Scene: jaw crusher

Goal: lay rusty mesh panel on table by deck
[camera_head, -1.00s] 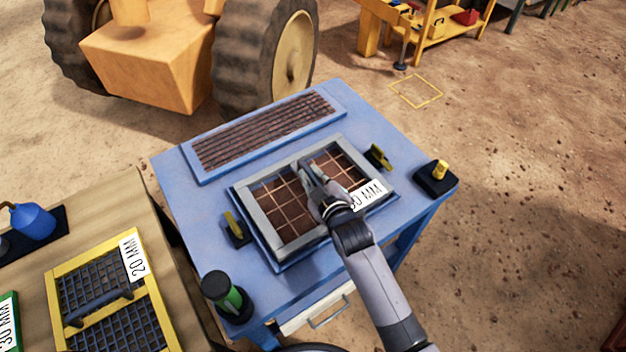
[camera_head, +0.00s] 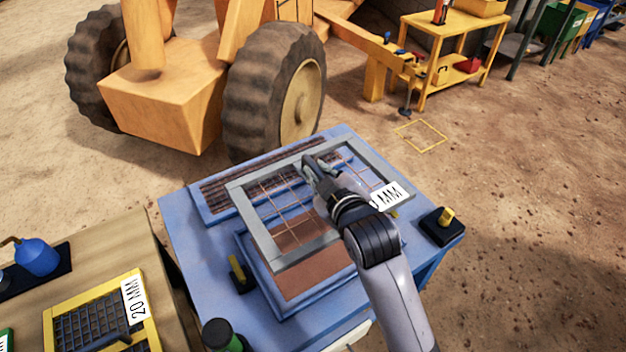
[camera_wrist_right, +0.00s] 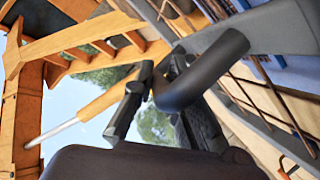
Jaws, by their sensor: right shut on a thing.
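The rusty mesh panel has a grey frame (camera_head: 258,232), thin rusty wires and a white "MM" label. My right gripper (camera_head: 314,170) is shut on it, and it hangs tilted above the blue deck (camera_head: 300,305). In the right wrist view, the gripper fingers (camera_wrist_right: 150,100) close around a dark bar-like handle (camera_wrist_right: 205,70) beside the panel's grey frame (camera_wrist_right: 270,30). The arm hides part of the panel. A tan table (camera_head: 110,238) stands left of the deck. My left gripper is not in view.
Yellow-black clamps stand left (camera_head: 240,272) and right (camera_head: 445,222) of the deck opening. The tan table's far part is bare.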

